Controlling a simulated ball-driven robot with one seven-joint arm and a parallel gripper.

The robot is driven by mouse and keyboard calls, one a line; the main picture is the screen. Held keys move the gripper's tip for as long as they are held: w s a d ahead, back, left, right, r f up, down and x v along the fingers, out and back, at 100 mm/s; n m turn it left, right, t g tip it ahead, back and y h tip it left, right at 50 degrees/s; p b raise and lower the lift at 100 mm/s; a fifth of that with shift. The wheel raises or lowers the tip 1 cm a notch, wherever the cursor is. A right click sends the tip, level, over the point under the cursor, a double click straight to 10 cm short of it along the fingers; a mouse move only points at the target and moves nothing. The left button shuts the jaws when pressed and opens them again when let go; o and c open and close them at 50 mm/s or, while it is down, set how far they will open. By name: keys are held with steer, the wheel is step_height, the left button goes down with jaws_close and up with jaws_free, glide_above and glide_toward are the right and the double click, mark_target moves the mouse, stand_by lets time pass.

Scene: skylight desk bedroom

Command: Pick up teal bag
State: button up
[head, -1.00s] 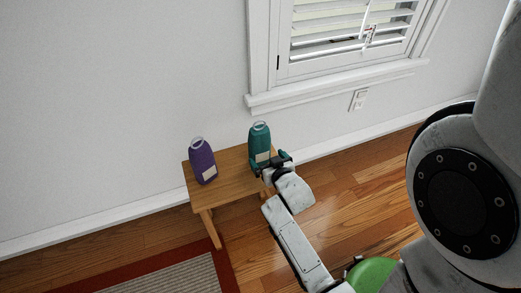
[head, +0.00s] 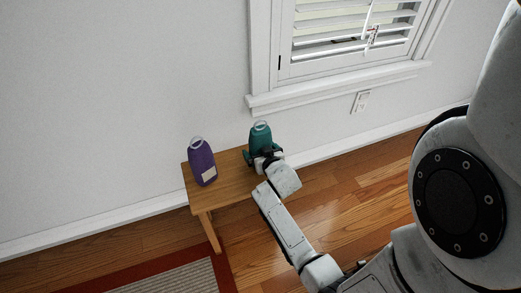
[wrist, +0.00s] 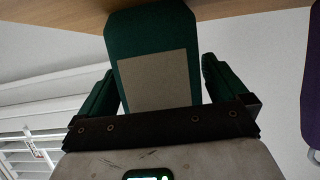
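The teal bag (head: 260,138) stands upright on the right part of a small wooden table, with a light ring handle on top and a pale label. My gripper (head: 263,156) is at its near side, one finger to each side of it. In the wrist view, which looks upside down, the teal bag (wrist: 153,25) and its beige label lie between the spread fingers of my gripper (wrist: 160,78). The fingers look open around the bag; whether either touches it is hard to tell. My gripper hides the bag's lower front in the head view.
A purple bag (head: 202,160) stands left on the wooden table (head: 228,191); it also shows at the right edge of the wrist view (wrist: 312,95). The wall and shuttered window (head: 345,35) are close behind. A red-edged rug (head: 178,276) lies in front on the floor.

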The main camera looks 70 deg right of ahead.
mark_target(267, 138)
steer(key=c, duration=0.9)
steer(key=shift+o, duration=0.2)
steer(key=shift+r, duration=0.1)
steer(key=shift+r+p, duration=0.3)
steer(key=shift+r, duration=0.15)
step_height(267, 138, up, 3)
steer(key=shift+f+p, duration=0.2)
steer(key=shift+p, duration=0.45)
steer(key=s+r+p, duration=0.1)
steer(key=s+a+r+p, duration=0.1)
steer(key=r, duration=0.1)
steer(key=s+a+r+p, duration=0.1)
steer(key=s+r, duration=0.1)
steer(key=shift+a+r, duration=0.1)
steer(key=shift+r, duration=0.05)
steer(key=s+a+r+p, duration=0.1)
steer(key=s+a+r, duration=0.3)
steer(key=s, duration=0.4)
steer(key=shift+s+p, duration=0.25)
steer(key=shift+p, duration=0.15)
